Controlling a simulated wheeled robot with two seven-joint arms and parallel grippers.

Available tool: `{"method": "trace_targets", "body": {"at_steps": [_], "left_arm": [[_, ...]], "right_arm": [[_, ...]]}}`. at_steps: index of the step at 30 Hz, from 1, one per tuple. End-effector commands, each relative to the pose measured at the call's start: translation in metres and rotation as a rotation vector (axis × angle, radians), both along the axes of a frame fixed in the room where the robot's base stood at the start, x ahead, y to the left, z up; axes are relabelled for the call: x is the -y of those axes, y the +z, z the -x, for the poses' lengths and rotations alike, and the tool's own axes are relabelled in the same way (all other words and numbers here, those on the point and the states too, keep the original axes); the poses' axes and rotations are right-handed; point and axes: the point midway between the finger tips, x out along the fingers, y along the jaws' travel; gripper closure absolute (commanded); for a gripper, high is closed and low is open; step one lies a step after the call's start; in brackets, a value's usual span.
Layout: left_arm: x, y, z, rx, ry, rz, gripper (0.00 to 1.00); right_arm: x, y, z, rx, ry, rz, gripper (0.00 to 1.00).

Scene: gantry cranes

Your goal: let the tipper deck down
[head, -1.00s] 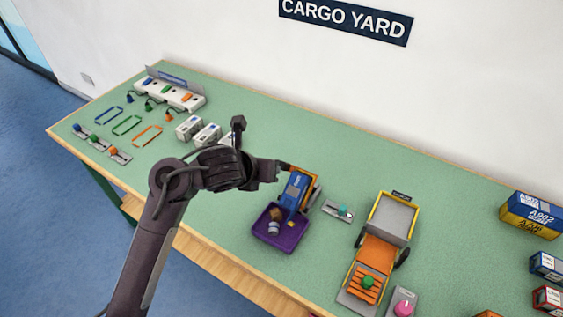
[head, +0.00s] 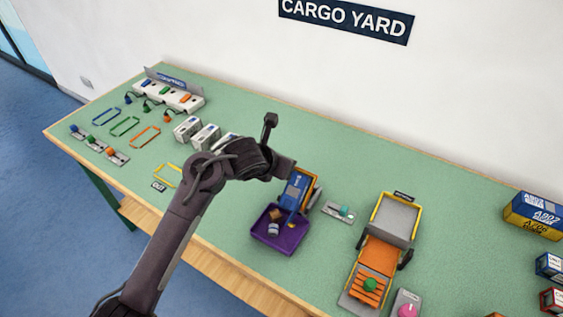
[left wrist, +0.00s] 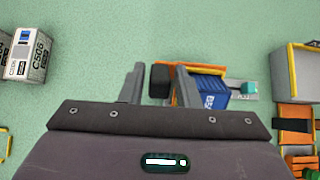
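The tipper deck (head: 313,192) has an orange frame and stands tilted. A blue container (head: 297,190) rests on it, sloping toward a purple tray (head: 283,238) that holds a few small items. In the left wrist view the orange frame (left wrist: 205,69) and blue container (left wrist: 213,96) lie just right of my left gripper (left wrist: 160,68). Its fingers are apart, with a dark block (left wrist: 160,81) seen between them and a gap on each side. I cannot tell whether the block is at finger height. In the head view the fingertips are hidden. My right gripper is not in view.
A teal-knobbed slider (head: 339,211) is right of the tipper. An orange and grey ramp unit (head: 382,250) stands further right, beside a pink knob (head: 406,307). White boxes (head: 206,137) stand left of my wrist. Green table is clear behind the tipper.

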Motion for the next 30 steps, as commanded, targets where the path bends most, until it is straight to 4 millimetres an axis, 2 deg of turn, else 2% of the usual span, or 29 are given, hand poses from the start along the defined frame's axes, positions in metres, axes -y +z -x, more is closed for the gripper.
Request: {"method": "trace_targets", "body": {"at_steps": [3,10,20,30], "left_arm": [[0.0,0.0,0.0,0.0,0.0,0.0,0.71],[0.0,0.0,0.0,0.0,0.001,0.001,1.0],[0.0,0.001,-0.001,-0.006,0.001,-0.004,1.0],[0.004,0.002,-0.011,-0.085,0.002,-0.072,1.0]], "right_arm": [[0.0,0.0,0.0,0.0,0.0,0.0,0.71],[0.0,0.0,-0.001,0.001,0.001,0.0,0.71],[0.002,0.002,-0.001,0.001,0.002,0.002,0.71],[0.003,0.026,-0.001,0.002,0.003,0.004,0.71]]}}
